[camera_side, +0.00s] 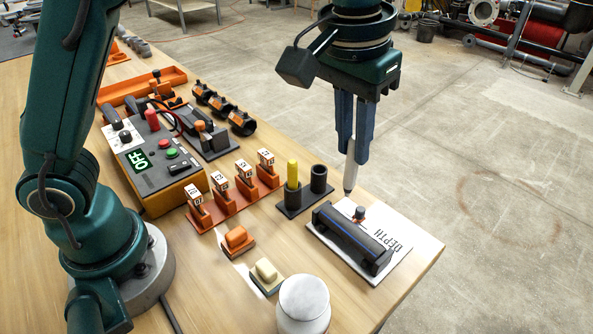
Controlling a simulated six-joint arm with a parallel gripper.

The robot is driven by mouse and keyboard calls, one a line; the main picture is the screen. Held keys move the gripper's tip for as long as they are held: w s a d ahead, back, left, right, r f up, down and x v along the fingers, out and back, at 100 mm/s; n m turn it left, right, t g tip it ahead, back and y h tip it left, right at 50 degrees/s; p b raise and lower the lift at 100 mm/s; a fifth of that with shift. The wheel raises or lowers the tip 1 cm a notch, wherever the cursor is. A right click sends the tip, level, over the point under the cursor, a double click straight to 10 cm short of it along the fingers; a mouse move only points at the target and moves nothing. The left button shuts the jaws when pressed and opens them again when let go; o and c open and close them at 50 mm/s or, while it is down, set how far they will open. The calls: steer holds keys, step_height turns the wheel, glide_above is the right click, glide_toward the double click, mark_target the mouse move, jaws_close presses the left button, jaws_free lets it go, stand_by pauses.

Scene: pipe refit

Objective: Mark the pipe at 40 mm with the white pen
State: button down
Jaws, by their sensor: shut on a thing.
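My gripper (354,158) points straight down, its blue-grey fingers shut on the white pen (350,178). The pen is upright with its tip down, near the far edge of the white plate marked DEPTH (399,262). I cannot tell whether the tip touches anything. The dark pipe (345,236) with a blue line along it lies in a black holder on this plate. No mark on the pipe can be made out.
A black two-cup stand (291,208) holds a yellow pen (292,173); its other cup is empty. Numbered orange tags (246,171) stand in a row to the left. An orange block (236,238), a cream block (265,271) and a white round-topped thing (303,300) are nearer. The table edge is close right.

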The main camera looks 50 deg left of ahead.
mark_target(348, 157)
steer(key=shift+f, duration=2.15)
steer(key=shift+f, duration=0.55)
stand_by(0.8)
steer(key=shift+r, duration=0.1)
steer(key=shift+r, duration=3.45)
